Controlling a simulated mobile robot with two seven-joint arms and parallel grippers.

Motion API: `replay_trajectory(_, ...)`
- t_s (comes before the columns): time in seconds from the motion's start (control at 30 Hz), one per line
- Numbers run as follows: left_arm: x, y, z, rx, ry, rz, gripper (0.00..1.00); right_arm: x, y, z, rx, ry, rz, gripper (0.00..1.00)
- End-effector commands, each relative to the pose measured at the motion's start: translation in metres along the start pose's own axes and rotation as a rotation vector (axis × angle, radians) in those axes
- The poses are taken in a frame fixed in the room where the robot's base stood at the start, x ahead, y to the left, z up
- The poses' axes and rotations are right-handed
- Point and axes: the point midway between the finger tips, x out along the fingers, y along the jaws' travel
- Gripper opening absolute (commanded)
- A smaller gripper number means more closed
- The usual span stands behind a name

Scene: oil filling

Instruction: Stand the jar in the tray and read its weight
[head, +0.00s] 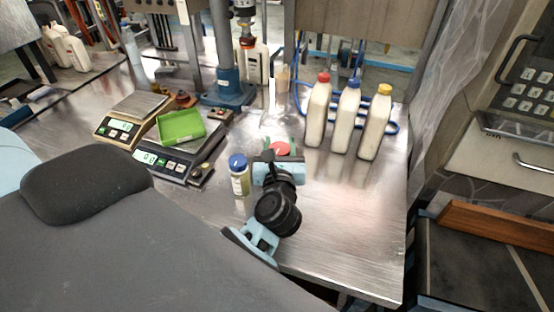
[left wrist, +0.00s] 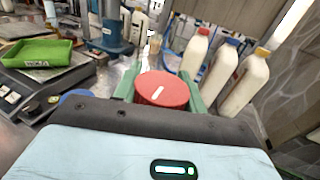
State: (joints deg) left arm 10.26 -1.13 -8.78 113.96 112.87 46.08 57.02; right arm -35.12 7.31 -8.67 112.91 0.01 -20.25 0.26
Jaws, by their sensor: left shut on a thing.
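My left gripper (head: 281,150) is shut on a jar with a red lid (left wrist: 162,90). Its green fingers stand on either side of the lid in the left wrist view; the jar's body is hidden, and I cannot tell whether it touches the table. A second jar, with a blue lid (head: 238,174), stands upright just left of the gripper. The green tray (head: 181,126) lies on the dark scale (head: 168,165), left of and behind the gripper, and looks empty. That scale's lit display (head: 150,158) seems to show zero. My right gripper is not in view.
A second scale (head: 128,128) stands left of the tray. Three white bottles with red, blue and yellow caps (head: 346,117) stand behind right. A blue press stand (head: 230,88) is behind the tray. The steel table (head: 345,205) is clear at the front right.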

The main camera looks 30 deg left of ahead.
Motion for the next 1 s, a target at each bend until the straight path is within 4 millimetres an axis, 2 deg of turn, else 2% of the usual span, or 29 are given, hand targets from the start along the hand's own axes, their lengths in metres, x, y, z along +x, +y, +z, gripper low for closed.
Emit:
replay_trajectory(0.03,0.0,0.0,0.009,-0.004,-0.005,0.0,0.01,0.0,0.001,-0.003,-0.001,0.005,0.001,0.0)
replay_trajectory(0.13,0.0,0.0,0.014,-0.002,-0.003,-0.001,0.01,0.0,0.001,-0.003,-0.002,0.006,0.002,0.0)
replay_trajectory(0.33,-0.001,0.0,0.014,0.004,-0.002,-0.007,0.01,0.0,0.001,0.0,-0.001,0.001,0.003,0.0)
replay_trajectory(0.43,-0.011,0.002,0.011,0.012,-0.009,-0.051,0.01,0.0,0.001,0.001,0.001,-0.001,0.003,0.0)
replay_trajectory(0.57,-0.041,0.001,0.003,0.029,-0.024,-0.184,0.01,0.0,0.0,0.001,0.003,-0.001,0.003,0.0)
replay_trajectory(0.8,-0.112,-0.008,-0.005,0.021,-0.015,-0.467,0.01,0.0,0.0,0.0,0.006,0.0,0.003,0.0)
replay_trajectory(0.9,-0.132,-0.011,-0.006,0.009,-0.006,-0.537,0.01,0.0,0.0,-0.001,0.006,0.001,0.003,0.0)
replay_trajectory(1.0,-0.141,-0.012,-0.006,0.002,0.0,-0.571,0.01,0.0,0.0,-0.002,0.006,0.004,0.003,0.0)
